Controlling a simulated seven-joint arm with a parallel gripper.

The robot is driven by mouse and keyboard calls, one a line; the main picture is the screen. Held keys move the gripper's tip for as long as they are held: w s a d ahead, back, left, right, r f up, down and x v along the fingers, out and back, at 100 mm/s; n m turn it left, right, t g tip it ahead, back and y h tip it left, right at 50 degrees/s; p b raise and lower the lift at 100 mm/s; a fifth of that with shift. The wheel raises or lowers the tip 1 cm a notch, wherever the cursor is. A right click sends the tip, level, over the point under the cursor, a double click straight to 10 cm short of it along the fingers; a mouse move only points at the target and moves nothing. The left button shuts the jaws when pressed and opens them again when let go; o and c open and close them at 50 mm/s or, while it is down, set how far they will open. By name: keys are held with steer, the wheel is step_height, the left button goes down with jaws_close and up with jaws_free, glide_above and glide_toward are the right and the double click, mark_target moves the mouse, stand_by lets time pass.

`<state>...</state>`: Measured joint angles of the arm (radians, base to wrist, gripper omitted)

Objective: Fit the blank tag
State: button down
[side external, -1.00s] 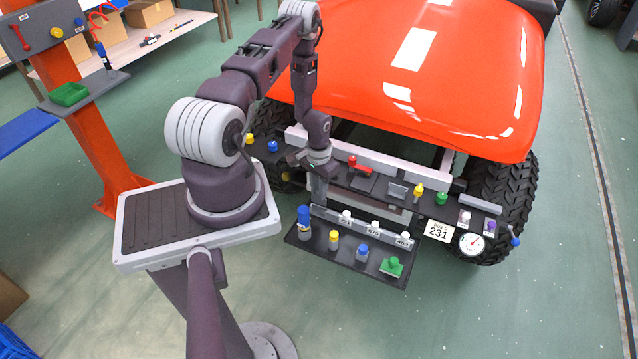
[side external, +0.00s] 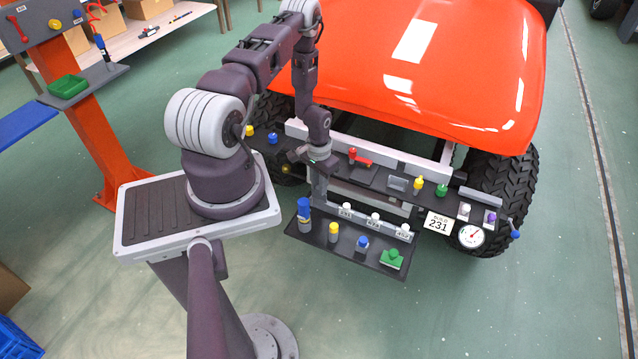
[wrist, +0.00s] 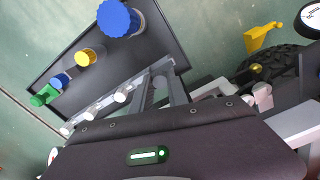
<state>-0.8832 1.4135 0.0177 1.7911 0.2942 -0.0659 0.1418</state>
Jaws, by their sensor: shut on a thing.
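My gripper (side external: 319,200) reaches down to the left end of the tag rack on the small dark tray (side external: 290,232). In the wrist view its two grey fingers (wrist: 160,80) close on a small pale piece at the end of the row, which I take for the blank tag (wrist: 158,68); its face is mostly hidden. To the right of it on the rack stand several numbered tags (side external: 375,224) with white knobs. They also show in the wrist view (wrist: 92,110). The held piece is still at the rack, and I cannot tell whether it is lifted.
The tray also holds a large blue-capped piece (side external: 304,212), a yellow knob (side external: 334,231), a blue knob (side external: 362,243) and a green piece (side external: 391,258). Behind it a dark panel (side external: 330,170) carries a red lever (side external: 359,158), other knobs, a 231 placard (side external: 438,223) and a gauge (side external: 470,236).

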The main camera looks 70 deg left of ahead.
steer(key=shift+f, duration=1.75)
steer(key=shift+f, duration=0.1)
steer(key=c, duration=1.2)
jaws_free()
step_height(320, 180, up, 7)
steer(key=shift+r, duration=0.1)
